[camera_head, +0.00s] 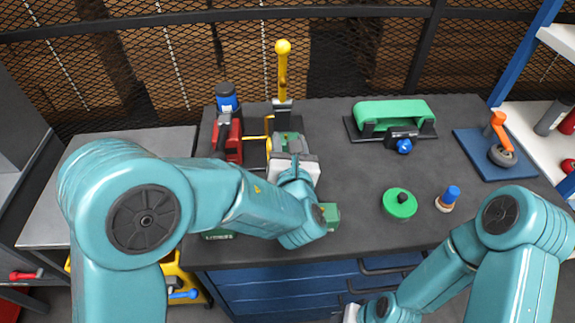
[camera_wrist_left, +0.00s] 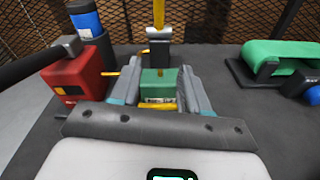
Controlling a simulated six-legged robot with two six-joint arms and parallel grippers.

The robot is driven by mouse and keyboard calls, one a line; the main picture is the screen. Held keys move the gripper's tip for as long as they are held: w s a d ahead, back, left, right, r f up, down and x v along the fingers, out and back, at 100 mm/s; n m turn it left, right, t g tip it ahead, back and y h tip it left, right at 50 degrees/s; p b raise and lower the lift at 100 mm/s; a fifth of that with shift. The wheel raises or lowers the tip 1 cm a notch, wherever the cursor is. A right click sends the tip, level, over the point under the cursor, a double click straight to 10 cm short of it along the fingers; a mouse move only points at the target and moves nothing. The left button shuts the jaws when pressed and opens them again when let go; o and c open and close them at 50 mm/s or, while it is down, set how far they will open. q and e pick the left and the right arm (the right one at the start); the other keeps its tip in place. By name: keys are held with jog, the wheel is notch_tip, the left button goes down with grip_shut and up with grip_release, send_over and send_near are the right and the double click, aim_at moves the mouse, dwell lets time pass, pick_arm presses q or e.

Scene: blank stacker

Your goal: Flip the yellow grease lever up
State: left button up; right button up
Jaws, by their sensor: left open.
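The yellow lever (camera_head: 283,70), topped by a round yellow knob, stands upright from a grey bracket (camera_head: 282,104) at the back of the bench. Its lower part also shows at the top of the left wrist view (camera_wrist_left: 159,14), where the knob is out of frame. My left gripper (camera_wrist_left: 160,72) is open, in front of the bracket and below the lever. A green block (camera_wrist_left: 158,86) with a yellow strip shows between its fingers; contact cannot be told. In the head view the left gripper (camera_head: 287,143) is partly hidden by its own wrist. My right gripper's fingers are out of view.
A red unit (camera_head: 228,138) with a blue-capped cylinder (camera_head: 227,97) stands left of the lever. A green-covered roller unit (camera_head: 390,114) stands right. A green disc (camera_head: 399,204) and blue-topped peg (camera_head: 448,198) lie nearer. The bench middle (camera_head: 350,175) is clear. Mesh fencing (camera_head: 200,60) rises behind.

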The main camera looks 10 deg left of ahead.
pick_arm(q)
jog(key=shift+s+f+t+b, duration=0.15)
jog(key=shift+f+t+b, duration=0.25)
jog(key=shift+f+b, duration=0.45)
jog(key=shift+f, duration=0.2)
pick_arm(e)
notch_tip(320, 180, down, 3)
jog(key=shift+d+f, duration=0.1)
pick_arm(q)
jog(key=shift+r, duration=0.15)
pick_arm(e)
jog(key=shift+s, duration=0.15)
